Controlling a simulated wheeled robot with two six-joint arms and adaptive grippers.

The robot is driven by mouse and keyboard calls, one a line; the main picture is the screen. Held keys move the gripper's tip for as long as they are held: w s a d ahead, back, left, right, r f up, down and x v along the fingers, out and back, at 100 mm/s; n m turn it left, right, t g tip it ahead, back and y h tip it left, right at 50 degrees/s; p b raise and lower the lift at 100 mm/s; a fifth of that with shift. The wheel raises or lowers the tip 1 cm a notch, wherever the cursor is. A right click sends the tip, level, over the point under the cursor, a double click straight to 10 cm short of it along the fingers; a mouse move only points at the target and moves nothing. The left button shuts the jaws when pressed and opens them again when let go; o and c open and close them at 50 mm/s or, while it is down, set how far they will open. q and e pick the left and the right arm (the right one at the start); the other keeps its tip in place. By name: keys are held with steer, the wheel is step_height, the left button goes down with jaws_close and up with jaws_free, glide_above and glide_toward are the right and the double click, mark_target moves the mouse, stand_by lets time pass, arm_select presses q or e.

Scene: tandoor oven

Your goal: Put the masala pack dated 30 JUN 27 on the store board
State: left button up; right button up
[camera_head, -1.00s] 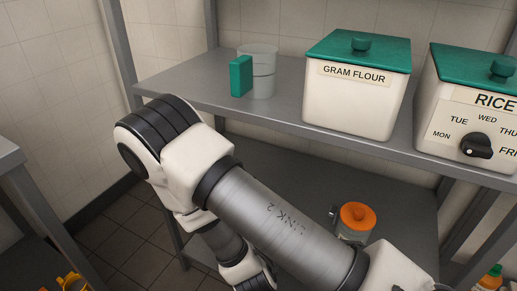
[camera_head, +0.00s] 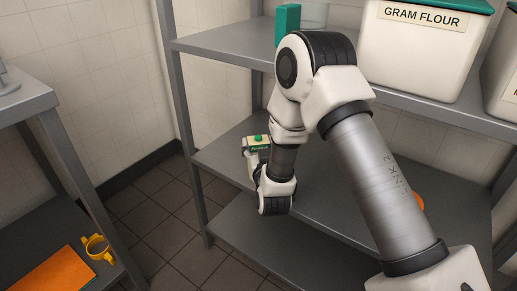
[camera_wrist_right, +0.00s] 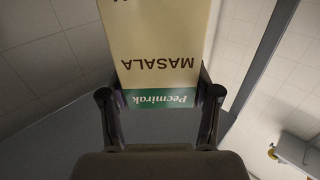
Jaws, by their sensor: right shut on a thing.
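A cream and green masala pack (camera_wrist_right: 160,45) is between the fingers of my right gripper (camera_wrist_right: 160,97), which is shut on it. Its words MASALA and Pecmirak appear upside down in the wrist view; no date shows. In the head view the pack (camera_head: 257,145) is small, beyond my bent right arm and in front of the middle shelf's left end. An orange flat board (camera_head: 48,272) lies on a low surface at the lower left; I see no label to tell whether it is the store board. My left gripper is not in view.
A grey shelf rack (camera_head: 225,45) holds a green box (camera_head: 288,22), a clear container (camera_head: 314,14) and a gram flour bin (camera_head: 415,55) on top. Tiled floor (camera_head: 165,225) lies open between rack and left table.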

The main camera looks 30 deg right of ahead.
steer(key=shift+r, duration=0.1)
steer(key=shift+f, duration=0.2)
steer(key=o, duration=1.3)
steer(key=shift+r, duration=0.1)
steer(key=shift+s+a+r, duration=0.1)
steer(key=shift+s+a, duration=0.05)
steer(key=shift+s, duration=0.1)
steer(key=p+v, duration=0.1)
steer(key=v, duration=1)
steer(key=shift+s+a+p, duration=0.1)
steer(key=shift+s+p, duration=0.2)
steer(key=shift+p, duration=0.05)
